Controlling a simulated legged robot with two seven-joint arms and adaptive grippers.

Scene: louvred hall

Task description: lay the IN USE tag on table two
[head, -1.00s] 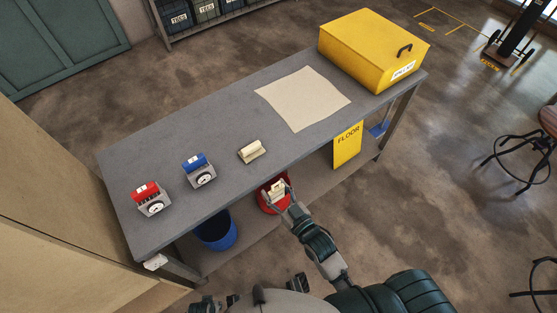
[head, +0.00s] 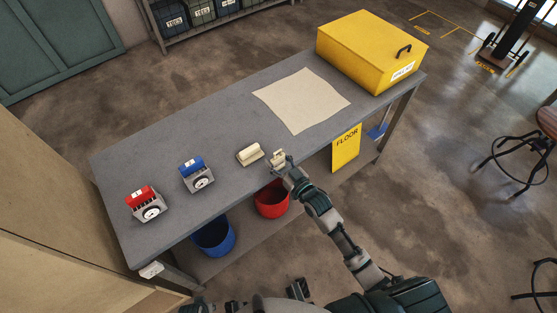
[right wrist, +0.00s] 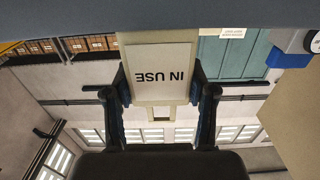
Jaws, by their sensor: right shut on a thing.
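My right gripper (head: 281,164) is shut on the cream IN USE tag (head: 277,156). In the right wrist view the tag (right wrist: 158,72) sits between both fingers, its lettering upside down. In the head view the tag appears at the front edge of the grey table (head: 222,133), just right of a cream block (head: 249,154). I cannot tell whether it touches the table. No number on this table is legible.
A red unit (head: 145,203) and a blue unit (head: 196,175) with dials stand on the left. A beige sheet (head: 302,100) and a yellow box (head: 370,50) lie to the right. A red bucket (head: 272,200), a blue bucket (head: 213,237) and a yellow FLOOR sign (head: 346,147) are below.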

